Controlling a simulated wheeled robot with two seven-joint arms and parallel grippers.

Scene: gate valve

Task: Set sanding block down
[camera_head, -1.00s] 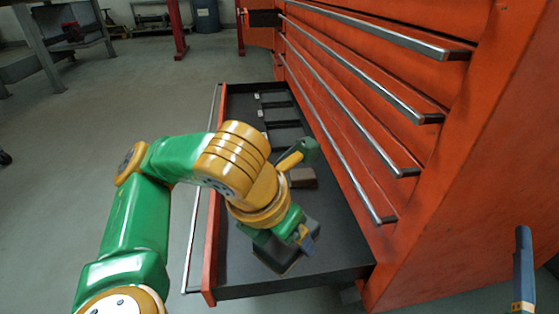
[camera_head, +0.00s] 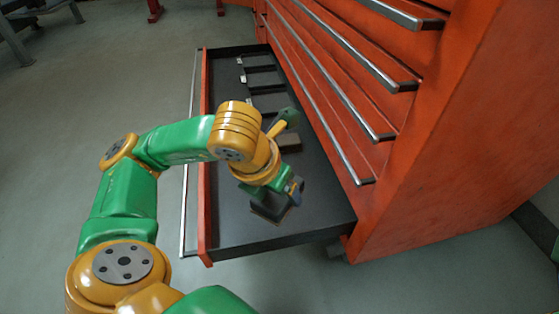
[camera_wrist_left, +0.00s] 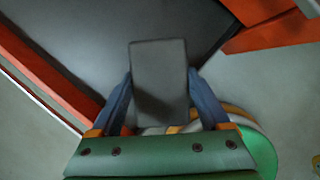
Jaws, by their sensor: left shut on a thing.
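The sanding block (camera_head: 267,209) is a dark grey, flat-faced block at the near end of the open drawer. My left gripper (camera_head: 288,192) is shut on it; in the left wrist view the gripper (camera_wrist_left: 160,95) has a blue finger on each side of the block (camera_wrist_left: 160,65). The drawer (camera_head: 235,228) has a dark floor and a red front with a silver handle bar. The block is over the bare floor; I cannot tell whether its underside touches it. My right gripper is not in view.
Black dividers (camera_head: 265,89) line the drawer's far part. A small brownish block (camera_head: 288,142) lies behind my left wrist. The red cabinet (camera_head: 440,170) with several closed drawers rises to the right. Bare drawer floor surrounds the held block.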

